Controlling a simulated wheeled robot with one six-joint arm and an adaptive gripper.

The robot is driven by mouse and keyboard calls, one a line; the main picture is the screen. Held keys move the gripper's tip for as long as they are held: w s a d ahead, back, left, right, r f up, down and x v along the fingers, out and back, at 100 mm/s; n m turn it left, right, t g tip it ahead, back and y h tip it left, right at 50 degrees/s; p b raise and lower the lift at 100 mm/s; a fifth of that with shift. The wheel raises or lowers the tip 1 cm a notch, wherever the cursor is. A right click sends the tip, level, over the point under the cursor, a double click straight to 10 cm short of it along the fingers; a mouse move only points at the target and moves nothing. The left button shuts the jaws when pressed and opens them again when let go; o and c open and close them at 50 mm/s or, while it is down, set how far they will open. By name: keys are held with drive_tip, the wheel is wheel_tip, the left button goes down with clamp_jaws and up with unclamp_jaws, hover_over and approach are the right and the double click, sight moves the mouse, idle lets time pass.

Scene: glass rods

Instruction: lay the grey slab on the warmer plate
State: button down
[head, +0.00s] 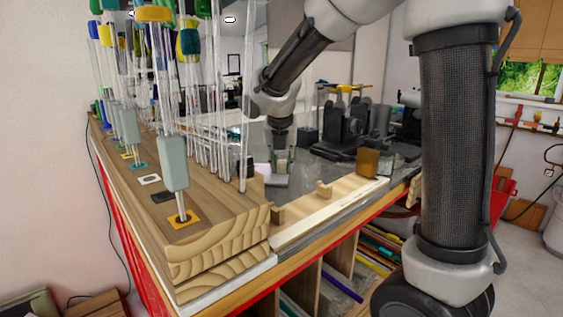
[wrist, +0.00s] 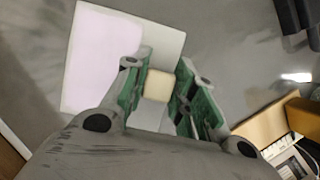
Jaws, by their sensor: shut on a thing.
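My gripper (wrist: 160,84) points down at the bench, its green-padded fingers shut on a small block. This block, which I take for the grey slab (wrist: 158,87), looks pale cream in the wrist view. In the wrist view a flat whitish square unit with a paler, pinkish-white panel (wrist: 103,55) lies below and beside the fingers; I take it for the warmer plate. The block overlaps the unit's right part in the picture, not the pale panel. I cannot tell the height between them. In the head view my gripper (head: 281,160) is small and far, and the block is hard to make out.
A wooden block (head: 215,205) with several upright glass rods stands at the front left. Black equipment (head: 345,130) stands behind right of my gripper. An amber block (head: 367,163) sits near the bench's right edge. Grey bench surface around the gripper is mostly clear.

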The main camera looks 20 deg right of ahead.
drive_tip(key=c, duration=1.4)
unclamp_jaws()
drive_tip(key=shift+f, duration=0.1)
drive_tip(key=shift+o, duration=1.2)
